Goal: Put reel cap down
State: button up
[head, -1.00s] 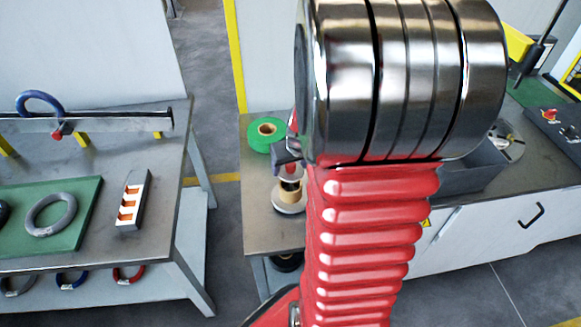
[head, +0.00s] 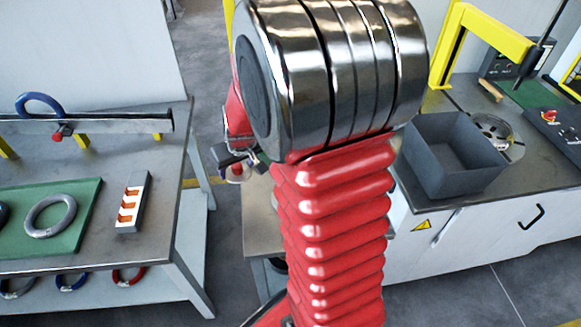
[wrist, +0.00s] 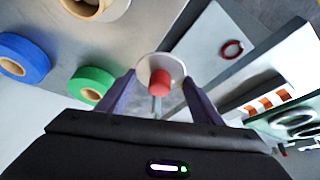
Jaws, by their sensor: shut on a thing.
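The reel cap (wrist: 149,67), a pale round disc with a red knob, is between my two fingers in the wrist view. My gripper (wrist: 160,84) is shut on it, a finger on each side of the red knob. In the head view my gripper (head: 240,160) hangs left of the arm's large shiny joint, over the gap between the left table and the middle stand. The cap (head: 236,174) shows small below it there, partly hidden by the gripper. It is held in the air.
The left table (head: 100,255) carries a green mat (head: 75,225) with a grey ring and an orange-slotted block (head: 132,203). A blue tape roll (wrist: 22,58) and a green one (wrist: 91,85) lie on the stand. A grey bin (head: 452,160) stands on the right bench.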

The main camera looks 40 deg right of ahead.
jog(key=w+a+n, duration=0.1)
jog(key=w+a, duration=0.2)
jog(key=a, duration=0.5)
jog(key=w+a+n+y, duration=0.1)
jog(key=w+a, duration=0.2)
jog(key=a, duration=0.4)
jog(key=shift+w+a+r, duration=0.2)
jog(key=shift+w+a, duration=0.2)
